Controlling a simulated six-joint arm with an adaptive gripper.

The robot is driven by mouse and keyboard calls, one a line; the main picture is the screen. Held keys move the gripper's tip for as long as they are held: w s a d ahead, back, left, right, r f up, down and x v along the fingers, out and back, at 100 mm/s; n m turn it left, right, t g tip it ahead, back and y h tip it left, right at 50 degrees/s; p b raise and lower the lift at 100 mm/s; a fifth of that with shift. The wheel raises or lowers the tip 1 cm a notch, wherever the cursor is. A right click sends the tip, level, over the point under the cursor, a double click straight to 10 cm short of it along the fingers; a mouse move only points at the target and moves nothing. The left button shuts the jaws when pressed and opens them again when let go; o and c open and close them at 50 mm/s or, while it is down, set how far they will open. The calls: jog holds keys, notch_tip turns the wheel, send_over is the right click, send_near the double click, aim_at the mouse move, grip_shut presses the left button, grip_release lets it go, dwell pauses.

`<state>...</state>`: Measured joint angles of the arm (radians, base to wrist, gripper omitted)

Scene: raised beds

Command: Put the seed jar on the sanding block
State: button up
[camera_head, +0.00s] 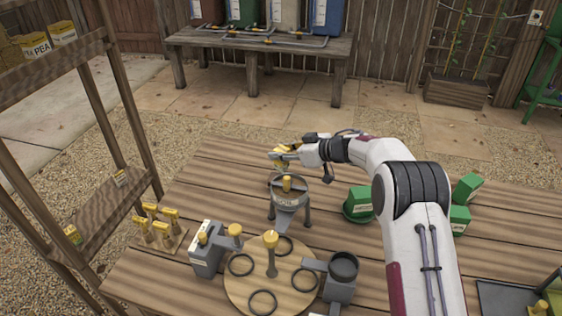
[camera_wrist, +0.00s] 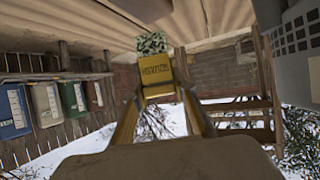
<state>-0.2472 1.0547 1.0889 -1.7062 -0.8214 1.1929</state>
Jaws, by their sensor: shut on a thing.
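My gripper (camera_head: 280,157) is above the far edge of the wooden table, beyond the round grey vessel. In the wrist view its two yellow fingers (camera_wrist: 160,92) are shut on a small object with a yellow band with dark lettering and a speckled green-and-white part. I take it to be the seed jar (camera_wrist: 152,44); in the head view it is too small to make out clearly. I cannot pick out the sanding block for certain. Green labelled blocks (camera_head: 359,201) stand on the table to the right of the vessel.
The round grey vessel (camera_head: 288,196) stands on legs close in front of my gripper. A round wooden board (camera_head: 236,284) with rings and a yellow-topped post is nearer. A grey box (camera_head: 207,257) and yellow-topped pegs (camera_head: 161,226) are at left. The table's middle right has several green blocks.

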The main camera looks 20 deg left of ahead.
aim_at(284, 161)
jog(key=shift+f, duration=1.85)
jog(key=shift+f, duration=0.15)
jog(key=o, duration=1.1)
jog(key=shift+o, duration=0.2)
jog(key=shift+v, duration=0.75)
jog(key=v, duration=1)
jog(key=shift+d+r, duration=0.2)
jog(key=shift+r, duration=0.05)
jog(key=shift+s, duration=0.1)
